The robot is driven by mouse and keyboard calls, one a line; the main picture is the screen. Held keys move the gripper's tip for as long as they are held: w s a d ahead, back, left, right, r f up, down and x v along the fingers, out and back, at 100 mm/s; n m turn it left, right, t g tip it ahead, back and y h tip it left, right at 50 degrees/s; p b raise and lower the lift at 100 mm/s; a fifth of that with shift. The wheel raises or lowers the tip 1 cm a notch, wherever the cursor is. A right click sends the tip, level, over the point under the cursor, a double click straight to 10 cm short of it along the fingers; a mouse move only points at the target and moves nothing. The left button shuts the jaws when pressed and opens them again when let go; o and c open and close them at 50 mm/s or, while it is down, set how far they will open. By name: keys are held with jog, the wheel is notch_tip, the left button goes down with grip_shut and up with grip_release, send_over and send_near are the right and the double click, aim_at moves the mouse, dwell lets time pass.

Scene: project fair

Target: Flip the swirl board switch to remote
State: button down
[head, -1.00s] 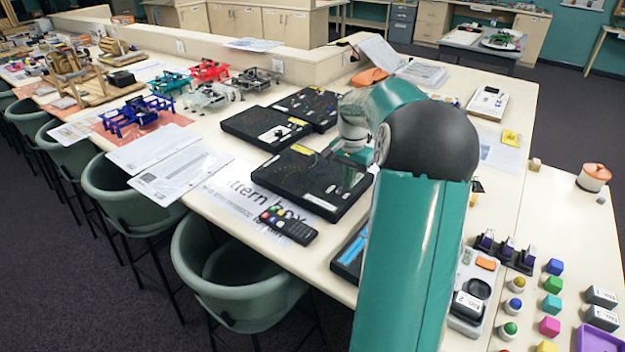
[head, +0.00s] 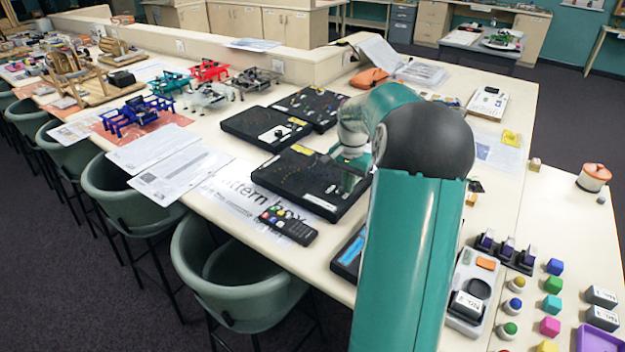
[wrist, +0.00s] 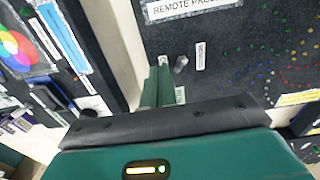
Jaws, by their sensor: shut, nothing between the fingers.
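A black board (head: 290,176) with small lights lies on the table in the head view, taken as the swirl board. In the wrist view the board (wrist: 235,45) carries coloured dots, partly in curved rows, and a white label beginning "REMOTE". A small grey switch lever (wrist: 181,63) stands on it between small white labels, whose text is too small to read. My gripper (wrist: 155,82) is shut and empty, with its green fingers just left of the lever. Contact with the lever cannot be told. In the head view my gripper (head: 330,158) is over the board, partly hidden by my arm.
Two more black boards (head: 267,128) (head: 308,105) lie behind it. A remote control (head: 289,225) lies in front. Another board (wrist: 62,45) with a colour wheel is close on the left in the wrist view. Blocks and trays stand at the right.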

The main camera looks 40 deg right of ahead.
jog(key=shift+f, duration=0.85)
jog(key=shift+w+a, duration=0.25)
jog(key=shift+w, duration=0.6)
jog(key=shift+s+d+r, duration=0.1)
jog(key=shift+s+r, duration=0.1)
jog(key=shift+r, duration=1.55)
jog(key=shift+s+d+r, duration=0.1)
jog(key=shift+s+r, duration=0.05)
jog(key=shift+r, duration=1.6)
jog(key=shift+a, duration=0.15)
